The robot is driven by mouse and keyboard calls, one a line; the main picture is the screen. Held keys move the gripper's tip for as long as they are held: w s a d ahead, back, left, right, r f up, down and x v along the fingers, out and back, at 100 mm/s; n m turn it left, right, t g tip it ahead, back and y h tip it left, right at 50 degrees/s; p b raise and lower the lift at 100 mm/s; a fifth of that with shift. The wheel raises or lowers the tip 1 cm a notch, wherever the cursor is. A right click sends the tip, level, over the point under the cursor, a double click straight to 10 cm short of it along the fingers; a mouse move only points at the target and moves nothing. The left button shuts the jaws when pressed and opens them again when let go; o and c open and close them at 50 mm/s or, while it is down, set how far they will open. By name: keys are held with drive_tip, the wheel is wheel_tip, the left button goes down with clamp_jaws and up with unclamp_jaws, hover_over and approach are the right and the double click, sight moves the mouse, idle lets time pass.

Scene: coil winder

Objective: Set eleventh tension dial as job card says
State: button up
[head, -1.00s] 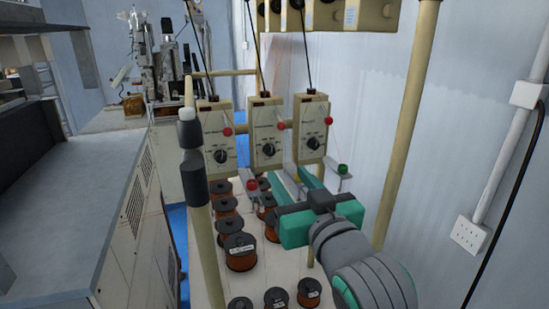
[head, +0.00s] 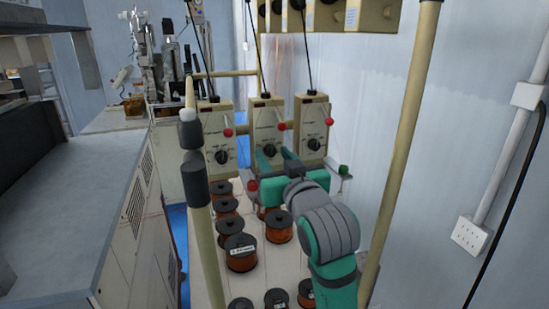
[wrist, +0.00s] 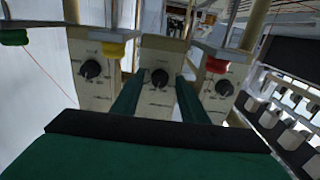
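Three cream tension units hang in a row in the head view, each with a black dial: a left dial (head: 221,157), a middle dial (head: 270,151) and a right dial (head: 314,144). My gripper (head: 275,156) is in front of the middle unit, its two green fingers apart. In the wrist view the middle dial (wrist: 160,77) shows between and beyond the open fingers (wrist: 158,92), with nothing held. The other dials flank it there (wrist: 90,69) (wrist: 224,88). Contact with the dial cannot be told. Dial markings are too small to read. I cannot make out a job card.
Several copper wire spools (head: 240,253) stand below the units. A cream post (head: 402,130) rises at the right, and another pole (head: 197,190) at the left. Red balls (head: 324,122) and a green ball (head: 344,170) sit near the units. A grey bench (head: 75,200) is left.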

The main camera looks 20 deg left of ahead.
clamp_jaws()
drive_tip(key=shift+m, duration=0.7)
unclamp_jaws()
drive_tip(key=v, duration=1)
drive_tip(key=shift+s+d, duration=0.25)
drive_tip(key=shift+s, duration=0.1)
